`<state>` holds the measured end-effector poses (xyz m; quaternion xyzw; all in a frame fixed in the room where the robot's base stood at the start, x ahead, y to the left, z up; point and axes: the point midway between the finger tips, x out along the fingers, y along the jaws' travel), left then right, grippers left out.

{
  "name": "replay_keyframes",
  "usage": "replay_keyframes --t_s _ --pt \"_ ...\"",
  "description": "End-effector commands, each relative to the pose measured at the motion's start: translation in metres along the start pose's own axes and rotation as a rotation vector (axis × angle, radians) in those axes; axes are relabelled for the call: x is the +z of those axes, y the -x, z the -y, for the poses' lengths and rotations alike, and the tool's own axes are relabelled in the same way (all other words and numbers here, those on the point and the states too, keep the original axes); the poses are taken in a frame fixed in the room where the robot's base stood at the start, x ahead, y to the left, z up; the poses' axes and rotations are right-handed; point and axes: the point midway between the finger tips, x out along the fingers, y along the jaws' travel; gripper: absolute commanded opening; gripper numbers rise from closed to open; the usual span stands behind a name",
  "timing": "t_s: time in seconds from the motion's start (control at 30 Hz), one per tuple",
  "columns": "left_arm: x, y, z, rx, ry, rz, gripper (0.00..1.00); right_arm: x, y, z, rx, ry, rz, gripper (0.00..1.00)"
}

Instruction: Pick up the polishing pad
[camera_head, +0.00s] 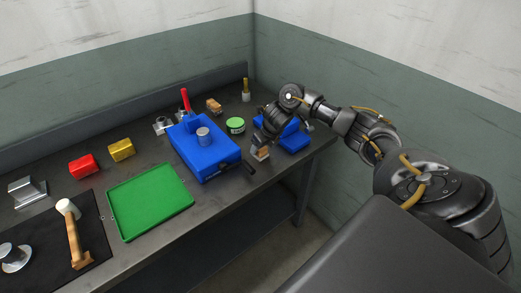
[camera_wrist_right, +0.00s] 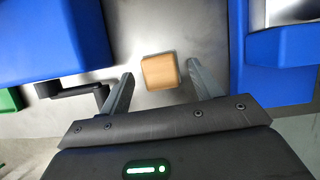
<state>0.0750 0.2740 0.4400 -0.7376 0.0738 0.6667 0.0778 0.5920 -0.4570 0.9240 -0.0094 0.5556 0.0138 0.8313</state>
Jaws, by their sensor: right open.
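A small tan block (camera_wrist_right: 160,71), which looks like the polishing pad, lies on the grey bench top. In the right wrist view it sits between the tips of my right gripper (camera_wrist_right: 160,76). The fingers are open, with a visible gap on each side of the block. In the head view my right gripper (camera_head: 261,151) points down at the bench beside the blue machine, and the block is mostly hidden by it. My left gripper is in neither view.
A blue machine (camera_head: 205,158) with a black handle stands left of the right gripper, and a blue vise-like object (camera_head: 293,142) stands close on its right. A green round tin (camera_head: 236,125) is behind. A green tray (camera_head: 150,200), hammer (camera_head: 73,235) and red block (camera_head: 84,167) lie left.

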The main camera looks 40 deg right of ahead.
Motion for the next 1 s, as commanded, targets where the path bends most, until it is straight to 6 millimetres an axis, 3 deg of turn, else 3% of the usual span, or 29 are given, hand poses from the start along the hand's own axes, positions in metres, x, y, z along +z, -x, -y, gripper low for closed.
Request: replay_keyframes --t_s 0.2,0.43,0.77,1.0 --pt "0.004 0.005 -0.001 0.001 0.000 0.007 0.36 0.000 -0.021 0.000 0.000 -0.001 0.000 0.64" --pt "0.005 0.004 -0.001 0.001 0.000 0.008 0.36 0.000 -0.022 0.000 0.000 0.000 0.001 0.64" --pt "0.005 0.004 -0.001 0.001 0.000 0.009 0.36 0.000 -0.022 0.000 0.000 0.000 0.001 0.21" --pt "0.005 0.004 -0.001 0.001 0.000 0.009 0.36 0.001 -0.021 0.000 0.000 0.000 0.002 0.21"
